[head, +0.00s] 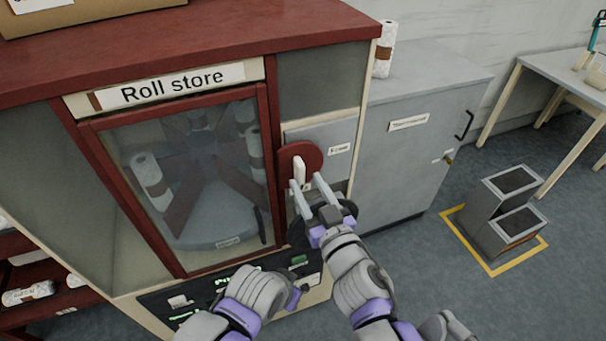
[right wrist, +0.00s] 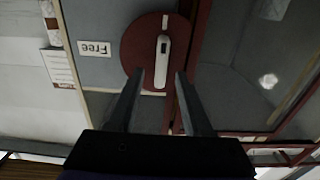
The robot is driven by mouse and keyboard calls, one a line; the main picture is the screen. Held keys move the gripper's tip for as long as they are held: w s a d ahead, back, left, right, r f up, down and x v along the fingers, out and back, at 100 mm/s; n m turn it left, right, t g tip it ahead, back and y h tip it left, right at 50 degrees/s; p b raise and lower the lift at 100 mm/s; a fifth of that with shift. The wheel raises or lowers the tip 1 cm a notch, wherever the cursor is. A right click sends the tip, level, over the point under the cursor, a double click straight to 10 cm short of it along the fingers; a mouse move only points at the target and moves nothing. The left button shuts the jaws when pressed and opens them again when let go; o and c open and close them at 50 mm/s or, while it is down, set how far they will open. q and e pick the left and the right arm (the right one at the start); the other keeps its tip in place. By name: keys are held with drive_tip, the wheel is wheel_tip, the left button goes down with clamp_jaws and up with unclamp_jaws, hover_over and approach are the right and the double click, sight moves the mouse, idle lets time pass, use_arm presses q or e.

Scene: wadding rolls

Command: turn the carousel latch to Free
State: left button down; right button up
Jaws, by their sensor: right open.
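The carousel latch is a dark red round disc (head: 312,152) with a white bar handle (head: 299,168), on the grey panel right of the glass door. The handle stands roughly upright. A "Free" label (head: 340,149) is to the right of the disc. My right gripper (head: 306,180) is open, its two fingers pointing at the handle. In the right wrist view, which is turned over, the handle (right wrist: 162,58) has one end between the fingertips (right wrist: 160,74); contact cannot be told. The "Free" label (right wrist: 95,48) reads upside down there. My left arm shows low in the head view, its fingers not visible.
The "Roll store" cabinet's glass door (head: 185,175) is shut, with rolls on a carousel behind it. A control panel (head: 230,290) lies below. A grey cabinet (head: 410,150) stands right, and a grey stepped unit (head: 505,205) stands on yellow-marked floor.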

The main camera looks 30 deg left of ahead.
sight(302, 176)
drive_tip(key=shift+x, duration=1.65)
drive_tip(key=shift+s, duration=0.1)
clamp_jaws()
